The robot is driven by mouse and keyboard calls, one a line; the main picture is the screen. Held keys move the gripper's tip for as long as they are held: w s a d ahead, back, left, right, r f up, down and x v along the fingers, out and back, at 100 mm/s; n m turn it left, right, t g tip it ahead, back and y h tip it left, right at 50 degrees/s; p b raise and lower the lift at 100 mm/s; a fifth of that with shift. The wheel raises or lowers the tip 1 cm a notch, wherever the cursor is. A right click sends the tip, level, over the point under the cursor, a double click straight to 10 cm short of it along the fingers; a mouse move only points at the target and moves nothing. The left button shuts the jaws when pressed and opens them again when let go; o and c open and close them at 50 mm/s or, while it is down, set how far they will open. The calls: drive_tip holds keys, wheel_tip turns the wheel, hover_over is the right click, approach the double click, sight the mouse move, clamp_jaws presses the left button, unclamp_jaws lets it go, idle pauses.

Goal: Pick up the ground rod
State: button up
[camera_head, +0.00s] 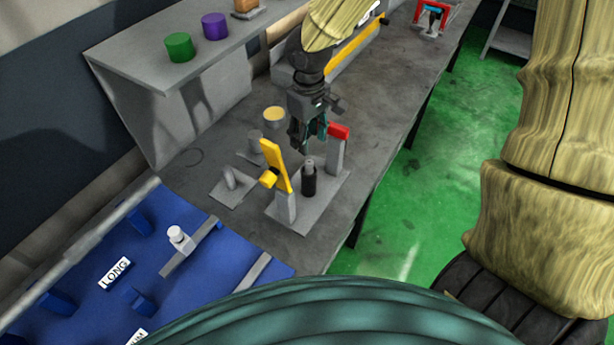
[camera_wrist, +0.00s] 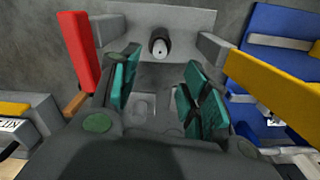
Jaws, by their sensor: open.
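A short upright rod (camera_head: 309,180), dark with a grey top, stands on a grey plate (camera_head: 325,203) between a yellow-topped post and a red-topped post; I take it to be the ground rod. In the wrist view the rod (camera_wrist: 158,47) shows end-on beyond the fingertips, near the top centre. My gripper (camera_head: 309,140) is open, with teal finger pads, above the plate and apart from the rod. In the wrist view nothing sits between my fingers (camera_wrist: 160,92).
The yellow bar (camera_head: 277,166) and red block (camera_head: 339,132) flank the rod. A blue board (camera_head: 95,270) with a "LONG" label and a small white piece (camera_head: 178,236) lies at lower left. Green (camera_head: 180,46) and purple (camera_head: 214,26) cylinders stand on a grey ledge.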

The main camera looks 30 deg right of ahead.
sight(309, 162)
drive_tip(key=f, duration=0.4)
drive_tip(key=shift+d+p, duration=0.2)
drive_tip(key=shift+p, duration=0.1)
drive_tip(key=shift+s+a+f+p, duration=0.15)
drive_tip(key=shift+f+p, duration=0.35)
drive_tip(key=shift+f, duration=0.6)
drive_tip(key=shift+f+p, duration=0.45)
drive_tip(key=shift+f, duration=1.45)
clamp_jaws()
